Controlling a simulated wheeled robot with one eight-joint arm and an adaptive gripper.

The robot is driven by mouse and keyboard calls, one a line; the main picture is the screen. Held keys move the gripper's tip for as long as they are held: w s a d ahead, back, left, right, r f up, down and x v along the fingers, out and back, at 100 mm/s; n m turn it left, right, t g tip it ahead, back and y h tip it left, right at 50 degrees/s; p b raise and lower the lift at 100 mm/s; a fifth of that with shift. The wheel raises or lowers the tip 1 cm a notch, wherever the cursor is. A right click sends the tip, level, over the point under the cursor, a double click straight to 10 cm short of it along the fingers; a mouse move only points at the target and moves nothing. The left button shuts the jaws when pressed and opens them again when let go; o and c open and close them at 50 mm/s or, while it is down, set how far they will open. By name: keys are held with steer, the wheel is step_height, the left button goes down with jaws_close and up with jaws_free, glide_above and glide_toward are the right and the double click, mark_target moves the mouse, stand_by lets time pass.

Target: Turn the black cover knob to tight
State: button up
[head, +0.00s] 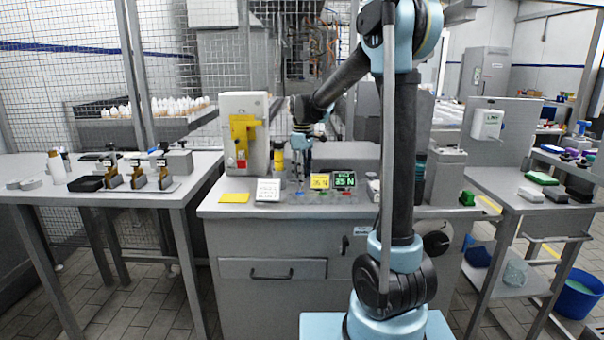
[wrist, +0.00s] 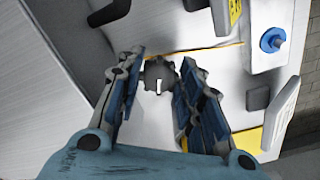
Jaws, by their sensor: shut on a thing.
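The black cover knob (wrist: 158,72) is a dark, lobed knob with a white mark, in the upper middle of the wrist view. My gripper (wrist: 160,78) has one finger on each side of it and is shut on it, with the white mark showing between the fingers. The mark points roughly toward the wrist. In the head view my gripper (head: 300,168) reaches down over the back of the grey cabinet top. The knob is too small and covered to make out there. I cannot read any tight marking around it.
A tall grey box with a yellow plate (head: 243,132) stands left of my gripper. A blue knob (wrist: 272,40) shows in the wrist view. A yellow sheet (head: 234,198) lies front left.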

steer(key=m, duration=1.3)
steer(key=shift+a+m, duration=0.15)
steer(key=shift+m, duration=0.25)
stand_by(0.3)
steer(key=o, duration=0.8)
step_height(320, 180, up, 12)
stand_by(0.4)
